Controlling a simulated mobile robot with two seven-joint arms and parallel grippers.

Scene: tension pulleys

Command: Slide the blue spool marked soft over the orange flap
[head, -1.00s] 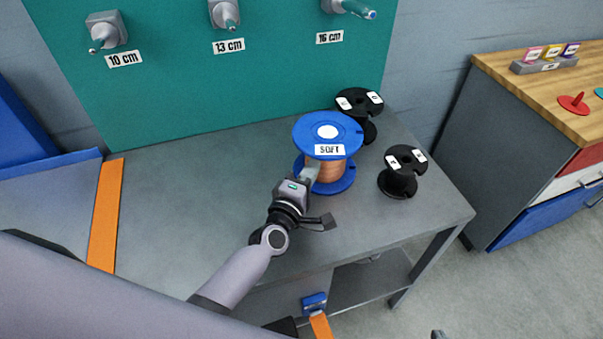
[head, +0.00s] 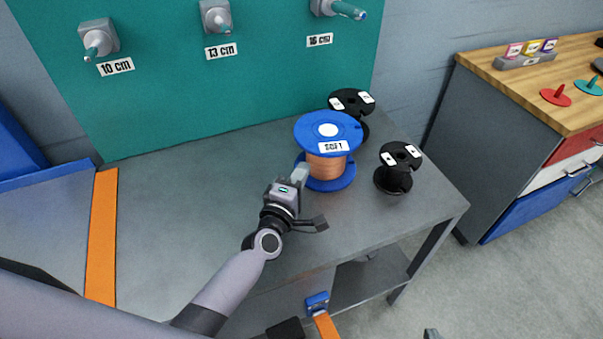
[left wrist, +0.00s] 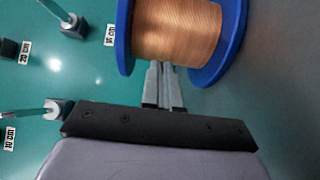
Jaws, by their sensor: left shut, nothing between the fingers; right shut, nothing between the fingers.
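The blue spool marked soft (head: 327,170), wound with copper-coloured wire, stands upright on the grey table's right half. It also fills the top of the left wrist view (left wrist: 178,30). My left gripper (head: 303,172) is shut and empty, its tips at the spool's near left side. In the left wrist view its closed fingers (left wrist: 160,68) point at the winding between the flanges; I cannot tell whether they touch. The orange flap (head: 102,235) is a flat strip at the table's left. My right gripper (head: 432,334) shows only as a small grey tip at the bottom edge.
Two black spools stand close by, one behind (head: 352,103) and one to the right (head: 397,168). A teal board (head: 150,100) with labelled pegs rises behind. The table (head: 190,210) is clear between the flap and my left arm. A wooden-topped cabinet (head: 520,95) stands at right.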

